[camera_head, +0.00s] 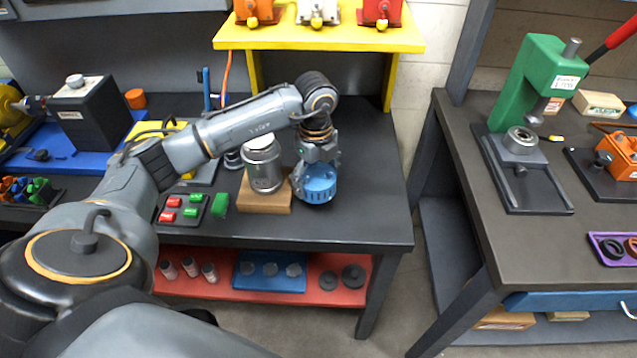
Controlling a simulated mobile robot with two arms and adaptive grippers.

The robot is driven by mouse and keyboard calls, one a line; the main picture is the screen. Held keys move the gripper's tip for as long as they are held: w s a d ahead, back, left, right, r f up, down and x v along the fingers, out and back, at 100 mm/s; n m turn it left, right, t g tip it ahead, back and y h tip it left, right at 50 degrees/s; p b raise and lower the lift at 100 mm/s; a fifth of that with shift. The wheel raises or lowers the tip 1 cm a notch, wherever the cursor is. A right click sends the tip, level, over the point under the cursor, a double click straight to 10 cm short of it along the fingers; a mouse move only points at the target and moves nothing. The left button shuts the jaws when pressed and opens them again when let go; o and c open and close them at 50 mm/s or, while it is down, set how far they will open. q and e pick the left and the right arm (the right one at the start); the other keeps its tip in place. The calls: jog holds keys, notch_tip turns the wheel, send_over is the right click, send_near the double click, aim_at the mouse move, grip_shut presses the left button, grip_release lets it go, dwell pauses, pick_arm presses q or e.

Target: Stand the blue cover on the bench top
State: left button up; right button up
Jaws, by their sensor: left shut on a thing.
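The blue cover (318,187) is a round, slotted cap at the right part of the dark bench top (366,215). My left gripper (318,163) is above it, pointing down and shut on it. The cover is upright and at or very near the bench surface; I cannot tell whether it touches. The gripper's fingers partly hide its top. My right gripper is not in view.
A silver motor (263,168) stands on a wooden block (264,200) just left of the cover. Red and green pieces (181,208) lie further left. A yellow shelf (320,37) stands behind. Bench top right of the cover is clear.

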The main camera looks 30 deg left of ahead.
aim_at(319, 181)
pick_arm(q)
jog(key=shift+w+a+f, duration=0.2)
jog(key=shift+w+f, duration=0.6)
jog(key=shift+f, duration=0.15)
jog(key=shift+w+f+p, duration=0.1)
jog(key=shift+f+p, duration=0.25)
jog(key=shift+p, duration=0.05)
notch_tip(319, 181, down, 2)
jog(key=shift+f+p, duration=0.1)
jog(key=shift+p, duration=0.4)
jog(key=shift+f, duration=0.25)
jog(key=shift+f, duration=0.2)
jog(key=o, duration=1.3)
jog(key=shift+c, duration=0.2)
